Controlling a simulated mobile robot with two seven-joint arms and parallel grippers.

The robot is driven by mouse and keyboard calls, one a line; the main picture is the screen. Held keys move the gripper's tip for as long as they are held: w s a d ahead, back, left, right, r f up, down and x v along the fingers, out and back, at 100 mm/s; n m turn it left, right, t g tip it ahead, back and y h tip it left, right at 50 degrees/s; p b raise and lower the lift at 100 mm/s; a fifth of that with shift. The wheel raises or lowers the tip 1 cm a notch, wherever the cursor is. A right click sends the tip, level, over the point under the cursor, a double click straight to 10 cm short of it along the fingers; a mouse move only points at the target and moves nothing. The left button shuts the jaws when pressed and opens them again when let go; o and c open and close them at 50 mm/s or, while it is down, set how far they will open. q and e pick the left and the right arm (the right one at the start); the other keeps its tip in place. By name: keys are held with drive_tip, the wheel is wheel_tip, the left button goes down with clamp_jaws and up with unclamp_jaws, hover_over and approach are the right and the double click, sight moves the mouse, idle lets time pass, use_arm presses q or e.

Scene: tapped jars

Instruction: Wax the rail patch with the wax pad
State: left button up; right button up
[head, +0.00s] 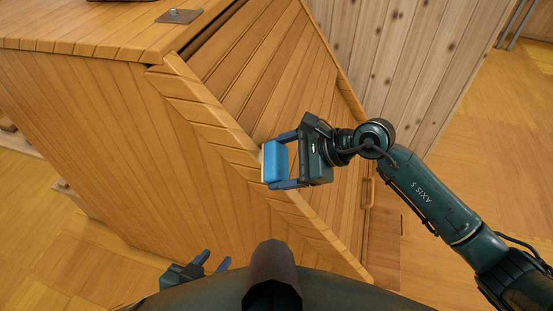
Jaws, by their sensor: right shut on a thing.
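A blue wax pad (275,160) is held between the fingers of my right gripper (283,161), which is shut on it. The pad has a thin pale layer along its left side. It overlaps the raised wooden rail (205,105) that runs diagonally along the edge of the wooden cabinet. I cannot tell whether the pad touches the rail. No separate patch stands out on the rail; the pad and gripper cover part of it. My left gripper (212,262) is low at the bottom edge, its two blue fingers apart and empty, away from the rail.
The wooden cabinet (110,130) with slatted faces fills the left and middle. A small grey plate (179,16) lies on its top. A knotty plank wall (400,60) stands behind. Wooden floor (510,140) is clear at the right.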

sight(309, 211)
drive_tip(key=shift+s+d+f+b, duration=0.15)
drive_tip(key=shift+d+f+b, duration=0.3)
drive_tip(key=shift+f+b, duration=0.35)
drive_tip(key=shift+s+d+f+b, duration=0.1)
drive_tip(key=shift+d+f+b, duration=0.35)
drive_tip(key=shift+f+b, duration=0.35)
drive_tip(key=shift+s+d+f+b, duration=0.15)
drive_tip(key=shift+d+f+b, duration=0.3)
drive_tip(key=shift+f+b, duration=0.35)
drive_tip(key=shift+s+d+f+b, duration=0.1)
drive_tip(key=shift+d+f+b, duration=0.4)
drive_tip(key=shift+b, duration=0.4)
drive_tip(key=shift+d+f, duration=0.1)
drive_tip(key=shift+d, duration=0.05)
drive_tip(key=f+b, duration=0.1)
drive_tip(key=d+f+b, duration=0.1)
drive_tip(key=f+b, duration=0.1)
drive_tip(key=b, duration=0.1)
drive_tip(key=shift+s+d, duration=0.35)
drive_tip(key=shift+d, duration=0.05)
drive_tip(key=shift+s+d+f+b, duration=0.15)
drive_tip(key=shift+d+f+b, duration=0.45)
drive_tip(key=shift+f+b, duration=0.45)
drive_tip(key=shift+s+d+f+b, duration=0.1)
drive_tip(key=shift+d+b, duration=0.25)
drive_tip(key=shift+b, duration=0.2)
